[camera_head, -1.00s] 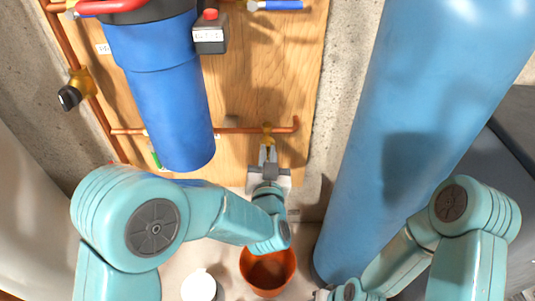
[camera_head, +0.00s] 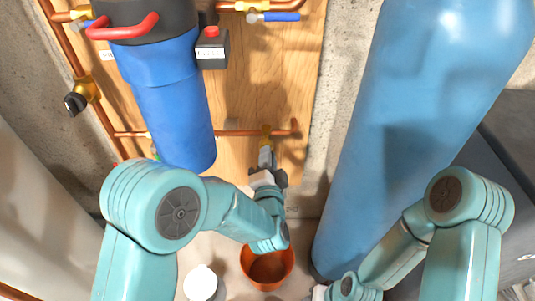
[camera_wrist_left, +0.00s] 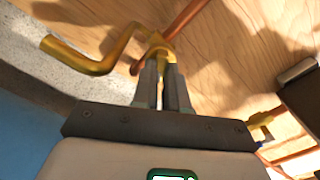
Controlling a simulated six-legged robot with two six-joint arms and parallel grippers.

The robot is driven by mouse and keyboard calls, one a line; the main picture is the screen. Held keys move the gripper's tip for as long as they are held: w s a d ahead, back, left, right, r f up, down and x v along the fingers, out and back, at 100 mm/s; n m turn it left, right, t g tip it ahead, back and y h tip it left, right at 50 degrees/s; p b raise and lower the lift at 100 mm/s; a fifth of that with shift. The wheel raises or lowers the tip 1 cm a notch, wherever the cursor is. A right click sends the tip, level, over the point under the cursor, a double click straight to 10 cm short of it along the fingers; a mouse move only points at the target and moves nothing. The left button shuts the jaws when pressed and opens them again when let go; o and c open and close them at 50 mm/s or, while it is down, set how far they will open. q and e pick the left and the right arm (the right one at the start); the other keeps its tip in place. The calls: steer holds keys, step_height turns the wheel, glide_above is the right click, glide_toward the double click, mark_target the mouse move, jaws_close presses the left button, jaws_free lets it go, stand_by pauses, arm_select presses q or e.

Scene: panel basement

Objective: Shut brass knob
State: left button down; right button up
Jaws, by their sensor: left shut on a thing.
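A brass tap (camera_head: 266,131) sits on the copper pipe low on the plywood board. My left gripper (camera_head: 266,157) reaches up to it from below. In the left wrist view, the grey fingers (camera_wrist_left: 161,84) are shut on the brass knob (camera_wrist_left: 157,42), with a thin brass part between them. The tap's bent brass spout (camera_wrist_left: 78,58) sticks out to the left there. The fingers hide part of the knob. My right arm comes in at the lower right of the head view; its gripper end (camera_head: 320,292) is at the bottom edge and its fingers do not show.
A blue filter housing (camera_head: 170,105) hangs left of the tap. A tall blue cylinder (camera_head: 400,130) stands to the right. An orange-brown pot (camera_head: 268,270) and a white container (camera_head: 203,285) stand below. A black-knobbed valve (camera_head: 76,103) is at left.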

arm_select(q)
steer(key=m+p, duration=0.2)
steer(key=m, duration=0.3)
steer(key=shift+w+r+m, duration=0.1)
steer(key=shift+m, duration=0.3)
stand_by(0.4)
steer(key=c, duration=1.2)
jaws_free()
steer(key=shift+m, duration=0.3)
steer(key=shift+o, duration=0.2)
steer(key=shift+f, duration=0.2)
